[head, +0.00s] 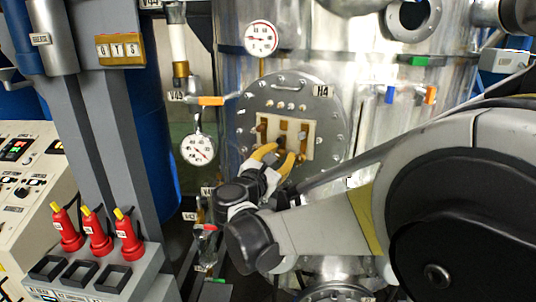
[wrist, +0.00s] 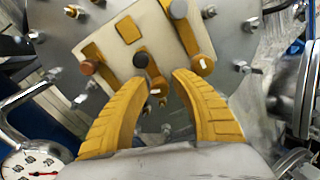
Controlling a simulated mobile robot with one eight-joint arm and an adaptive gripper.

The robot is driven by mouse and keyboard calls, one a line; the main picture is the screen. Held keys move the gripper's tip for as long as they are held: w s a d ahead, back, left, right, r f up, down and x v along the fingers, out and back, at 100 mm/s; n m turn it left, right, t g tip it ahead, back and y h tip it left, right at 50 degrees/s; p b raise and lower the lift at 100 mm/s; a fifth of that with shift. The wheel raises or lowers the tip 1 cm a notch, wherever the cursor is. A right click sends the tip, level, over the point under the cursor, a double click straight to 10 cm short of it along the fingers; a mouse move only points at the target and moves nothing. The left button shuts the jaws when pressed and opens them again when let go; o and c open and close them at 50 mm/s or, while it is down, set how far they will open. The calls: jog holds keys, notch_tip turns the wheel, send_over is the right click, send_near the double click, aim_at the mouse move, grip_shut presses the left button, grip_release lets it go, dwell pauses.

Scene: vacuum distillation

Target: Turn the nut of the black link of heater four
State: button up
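The round flange of heater four (head: 327,120), labelled H4, carries a cream plate (head: 294,133) with several brass links. In the wrist view the black nut (wrist: 141,61) sits at the upper end of the middle lower link (wrist: 157,86). A brown nut (wrist: 88,67) is to its left and a grey one (wrist: 178,9) is above right. My gripper (wrist: 162,79) has its two yellow fingers spread and empty in front of the plate. The left fingertip is just below the black nut; the right one is to its right. Contact cannot be told. In the head view the gripper (head: 283,152) partly hides the plate.
A pressure gauge (head: 198,149) and valve V49 with an orange handle (head: 211,101) stand left of the flange. Bolts ring the flange. Red plugs (head: 98,238) sit on a box at lower left. A pipe (wrist: 25,98) runs at the left in the wrist view.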

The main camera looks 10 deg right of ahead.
grip_shut()
jog(key=shift+m+b, duration=0.5)
jog(key=shift+m, duration=1.8)
grip_release()
jog(key=v, duration=1.2)
